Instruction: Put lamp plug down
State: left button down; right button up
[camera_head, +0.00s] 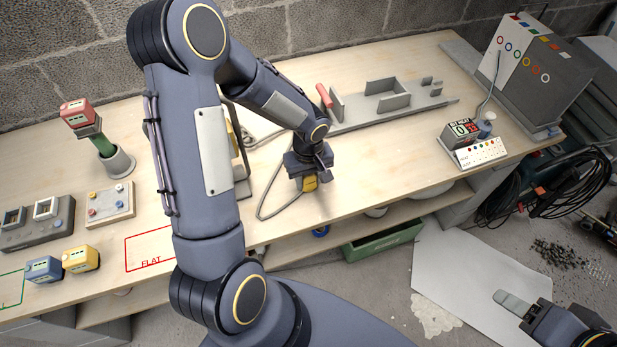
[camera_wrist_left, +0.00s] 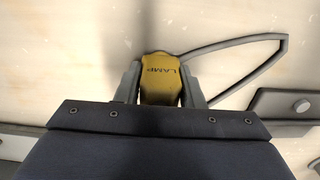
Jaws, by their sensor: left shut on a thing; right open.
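My left gripper (camera_head: 310,176) is over the middle of the workbench and shut on the yellow lamp plug (camera_wrist_left: 161,80). The plug's "LAMP" lettering faces the wrist camera, and each finger lies along one side of it. In the head view the plug (camera_head: 309,184) shows just below the gripper, close to the bench top; I cannot tell whether it touches. A grey cable (camera_head: 266,205) runs from the plug and loops on the bench to its left. My right gripper (camera_head: 520,303) is at the lower right, away from the bench, open; no object shows in it.
A red outline marked FLAT (camera_head: 150,262) lies at the bench's front left. Blue (camera_head: 43,270) and yellow (camera_head: 81,259) plugs stand left of it. A grey fixture (camera_head: 388,98) is behind the gripper. A counter box (camera_head: 461,133) stands right. Bare bench lies right of the gripper.

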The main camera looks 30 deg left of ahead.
pick_arm(q)
jog(key=shift+f, duration=0.25)
jog(key=c, duration=0.9)
grip_release()
jog(key=shift+c, duration=0.2)
jog(key=shift+r, duration=0.25)
notch_tip(320, 180, up, 12)
jog(key=shift+r+p, duration=0.15)
jog(key=shift+p, duration=0.4)
jog(key=s+d+r+m+t+h, duration=0.2)
jog(key=s+r+m, duration=0.2)
jog(key=s, duration=0.4)
jog(key=s+d+r+m+t+h, duration=0.1)
jog(key=s+d+r+m+t, duration=0.1)
jog(key=s, duration=0.7)
notch_tip(320, 180, up, 3)
jog(key=shift+r+m+t+h, duration=0.1)
jog(key=shift+m+t+h, duration=0.3)
jog(key=shift+m+t, duration=0.6)
